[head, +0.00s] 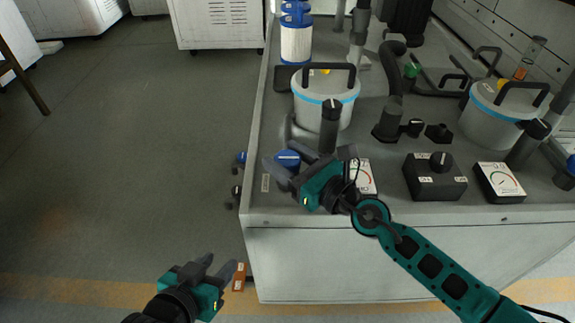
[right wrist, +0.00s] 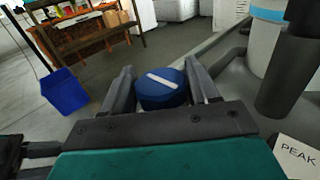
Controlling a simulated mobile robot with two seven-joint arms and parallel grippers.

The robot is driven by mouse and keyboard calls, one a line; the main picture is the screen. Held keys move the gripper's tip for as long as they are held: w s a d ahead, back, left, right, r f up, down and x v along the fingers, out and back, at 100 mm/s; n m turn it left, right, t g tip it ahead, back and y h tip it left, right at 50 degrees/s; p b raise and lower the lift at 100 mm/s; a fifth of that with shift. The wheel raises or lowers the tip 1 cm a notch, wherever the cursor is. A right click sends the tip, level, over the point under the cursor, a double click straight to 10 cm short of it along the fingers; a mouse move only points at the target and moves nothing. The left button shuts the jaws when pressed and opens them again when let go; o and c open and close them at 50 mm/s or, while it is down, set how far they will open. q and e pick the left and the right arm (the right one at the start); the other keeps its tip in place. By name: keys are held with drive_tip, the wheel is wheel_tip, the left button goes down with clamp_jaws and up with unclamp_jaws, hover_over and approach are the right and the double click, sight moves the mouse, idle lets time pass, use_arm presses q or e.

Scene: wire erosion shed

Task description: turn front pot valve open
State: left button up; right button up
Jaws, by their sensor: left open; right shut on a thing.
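The front pot valve has a round blue knob (head: 287,158) with a white bar on its top. It sits near the left edge of the bench, in front of the front pot (head: 326,95), a light pot with a blue band and a dark handle. My right gripper (head: 290,165) is shut on the blue knob. In the right wrist view the knob (right wrist: 162,88) lies between the two fingers, its white bar running slantwise. My left gripper (head: 218,270) is open and empty, low over the floor to the left of the bench front.
A second pot (head: 492,112) stands at the right. A black switch box (head: 434,176) and gauges (head: 499,182) sit along the bench front (head: 310,212). A dark upright cylinder (head: 330,125) stands close behind my right gripper. The floor (head: 130,150) at left is clear.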

use_arm(q)
drive_tip(key=shift+d+r, duration=0.1)
use_arm(e)
drive_tip(key=o, duration=0.7)
use_arm(q)
drive_tip(key=shift+w, duration=0.1)
use_arm(e)
drive_tip(key=shift+o, duration=1.2)
use_arm(q)
drive_tip(key=shift+a, duration=0.2)
use_arm(e)
drive_tip(key=v, duration=0.3)
drive_tip(key=b+v, duration=0.1)
drive_tip(key=v, duration=0.2)
drive_tip(key=b+v, duration=0.1)
drive_tip(key=v, duration=0.2)
drive_tip(key=shift+s+d+f, duration=0.1)
drive_tip(key=shift+f, duration=0.15)
drive_tip(key=shift+s+d+r, duration=0.35)
drive_tip(key=shift+s+d, duration=0.15)
drive_tip(key=shift+s, duration=0.1)
drive_tip(key=shift+s+d+p, duration=0.3)
use_arm(q)
drive_tip(key=shift+w+d+f, duration=0.15)
drive_tip(key=shift+d+f, duration=0.05)
drive_tip(key=shift+d, duration=0.05)
use_arm(e)
drive_tip(key=shift+s+d, duration=0.4)
drive_tip(key=shift+d, duration=0.05)
